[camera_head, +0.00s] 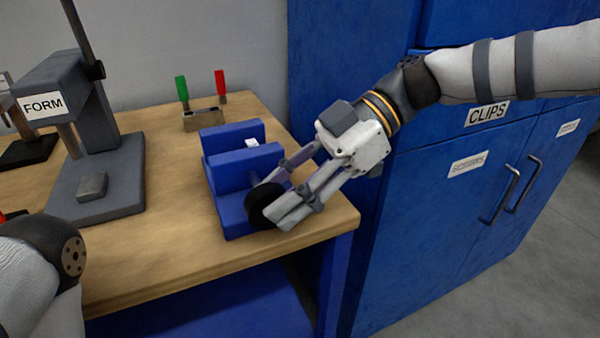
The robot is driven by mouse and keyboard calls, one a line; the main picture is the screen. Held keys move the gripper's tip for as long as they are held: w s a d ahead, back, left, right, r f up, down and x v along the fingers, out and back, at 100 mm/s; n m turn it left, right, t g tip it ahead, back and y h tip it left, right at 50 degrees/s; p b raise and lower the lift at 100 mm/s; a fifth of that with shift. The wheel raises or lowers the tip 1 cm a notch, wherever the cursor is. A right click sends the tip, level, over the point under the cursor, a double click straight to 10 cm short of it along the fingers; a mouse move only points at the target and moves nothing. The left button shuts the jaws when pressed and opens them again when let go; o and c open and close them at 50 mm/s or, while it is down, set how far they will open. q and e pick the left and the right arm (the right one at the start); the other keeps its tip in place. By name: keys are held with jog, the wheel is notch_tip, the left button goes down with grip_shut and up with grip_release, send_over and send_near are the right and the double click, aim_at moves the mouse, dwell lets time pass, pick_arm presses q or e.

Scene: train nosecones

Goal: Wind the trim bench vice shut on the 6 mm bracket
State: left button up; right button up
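The blue bench vice (232,172) sits near the right end of the wooden bench. A small white piece (251,142), perhaps the bracket, shows between its two blue jaws; most of it is hidden, and I cannot tell whether both jaws touch it. The black handwheel (260,204) is at the vice's near end. My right gripper (273,201) reaches in from the right, with its fingers on either side of the handwheel and no clear gap, so it looks shut on it. My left gripper is out of view; only part of my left arm shows at the lower left.
A grey press labelled FORM (95,110) stands on the bench (165,245) to the left. A small block with green and red handled tools (203,118) stands behind the vice. Blue cabinets (420,210), one labelled CLIPS, rise at the right. The bench front is clear.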

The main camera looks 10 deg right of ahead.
jog(key=v, duration=1)
